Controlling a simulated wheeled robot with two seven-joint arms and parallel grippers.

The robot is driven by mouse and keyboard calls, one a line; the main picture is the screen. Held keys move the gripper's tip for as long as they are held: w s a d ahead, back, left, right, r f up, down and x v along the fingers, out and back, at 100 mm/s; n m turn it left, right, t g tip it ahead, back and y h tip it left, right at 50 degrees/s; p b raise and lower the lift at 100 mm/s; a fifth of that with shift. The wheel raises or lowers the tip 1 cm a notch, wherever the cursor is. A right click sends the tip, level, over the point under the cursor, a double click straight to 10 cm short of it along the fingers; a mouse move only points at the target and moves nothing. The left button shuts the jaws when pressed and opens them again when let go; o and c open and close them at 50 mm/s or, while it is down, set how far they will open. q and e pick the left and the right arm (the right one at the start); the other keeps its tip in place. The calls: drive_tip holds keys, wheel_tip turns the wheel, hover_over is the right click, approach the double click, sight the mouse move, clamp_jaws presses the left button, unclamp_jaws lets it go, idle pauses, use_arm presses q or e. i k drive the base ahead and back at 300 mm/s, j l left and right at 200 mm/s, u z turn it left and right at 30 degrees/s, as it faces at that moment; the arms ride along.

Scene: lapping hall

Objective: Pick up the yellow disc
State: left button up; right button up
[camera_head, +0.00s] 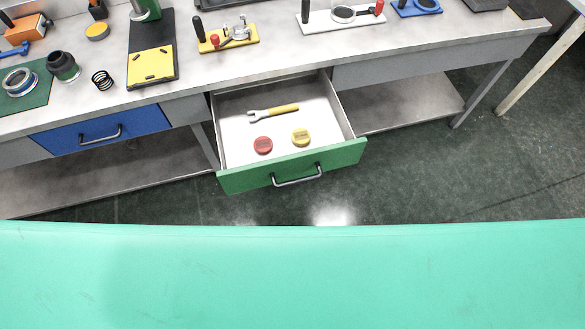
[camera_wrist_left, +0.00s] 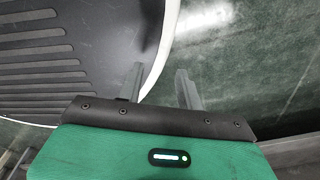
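The yellow disc (camera_head: 301,137) lies in the open green-fronted drawer (camera_head: 252,180), near the drawer's front and right of a red disc (camera_head: 263,145). A wrench with a yellow handle (camera_head: 275,112) lies behind the two discs. My left gripper (camera_wrist_left: 160,85) shows in the left wrist view with its two fingers apart and nothing between them. It is over the dark floor and the pale edge of a ribbed dark surface. The head view shows neither gripper. The yellow disc is not in the left wrist view.
The drawer hangs under a grey workbench (camera_head: 290,57) with tools, clamps and rings on top. A closed blue drawer (camera_head: 100,132) is to its left. A lower shelf (camera_head: 400,105) runs under the bench. Dark floor (camera_head: 420,180) lies in front.

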sight(301, 137)
drive_tip(key=l, duration=1.8)
